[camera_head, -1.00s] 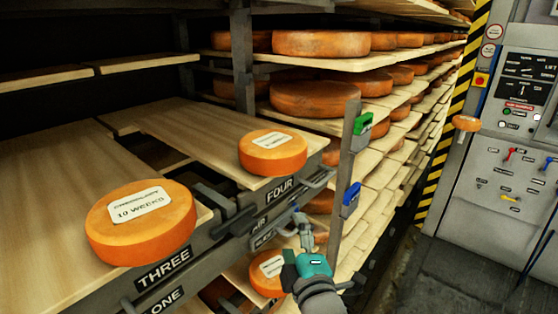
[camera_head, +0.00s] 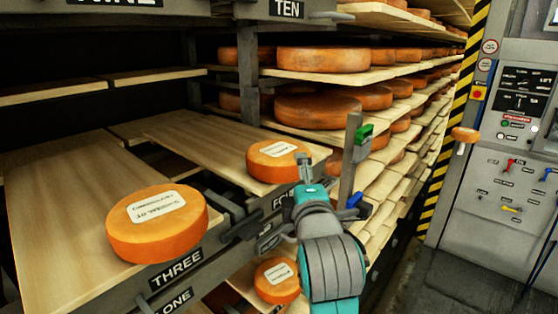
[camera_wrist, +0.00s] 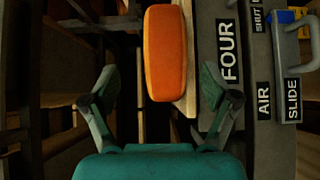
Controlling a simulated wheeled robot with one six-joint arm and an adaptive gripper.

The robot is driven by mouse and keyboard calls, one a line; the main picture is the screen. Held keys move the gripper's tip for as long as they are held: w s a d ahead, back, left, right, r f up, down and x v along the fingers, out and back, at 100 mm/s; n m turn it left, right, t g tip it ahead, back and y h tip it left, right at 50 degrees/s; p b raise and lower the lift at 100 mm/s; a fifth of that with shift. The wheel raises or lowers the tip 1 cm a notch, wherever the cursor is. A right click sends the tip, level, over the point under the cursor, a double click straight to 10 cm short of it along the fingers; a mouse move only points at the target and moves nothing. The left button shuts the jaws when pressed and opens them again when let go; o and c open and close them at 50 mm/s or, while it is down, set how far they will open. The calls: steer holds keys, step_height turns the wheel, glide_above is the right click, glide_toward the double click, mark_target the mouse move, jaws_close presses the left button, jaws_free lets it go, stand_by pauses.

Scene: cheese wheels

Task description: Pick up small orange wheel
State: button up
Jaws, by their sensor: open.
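An orange cheese wheel with a white label (camera_head: 275,160) lies at the front end of the board (camera_head: 190,135) above the FOUR sign. In the wrist view this orange wheel (camera_wrist: 165,52) shows edge-on, ahead of and between my spread fingers. My gripper (camera_head: 304,165) is open and empty, close to the right side of that wheel in the head view. Its fingers also show spread in the wrist view (camera_wrist: 158,82). I cannot tell whether they touch the wheel. A larger-looking orange wheel (camera_head: 157,225) lies above the THREE sign, and another (camera_head: 277,280) sits on a lower board.
A grey post (camera_head: 350,165) with green and blue handles stands just right of my gripper. Racks of wheels (camera_head: 322,60) fill the back. A control panel (camera_head: 515,100) is at the right. Signs FOUR (camera_wrist: 229,52) and AIR (camera_wrist: 264,101) mark the frame beside the wheel.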

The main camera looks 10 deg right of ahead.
mark_target(297, 169)
steer(key=shift+w+d+f, duration=0.15)
steer(key=shift+w+d, duration=0.05)
steer(key=shift+w, duration=0.75)
steer(key=shift+w+d+f, duration=0.1)
steer(key=shift+w+d, duration=0.05)
steer(key=shift+w, duration=0.75)
steer(key=shift+w+d+f, duration=0.15)
steer(key=shift+w+d, duration=0.05)
steer(key=shift+w, duration=0.75)
steer(key=shift+c, duration=0.2)
steer(key=c, duration=1.6)
steer(key=shift+r, duration=0.1)
jaws_close()
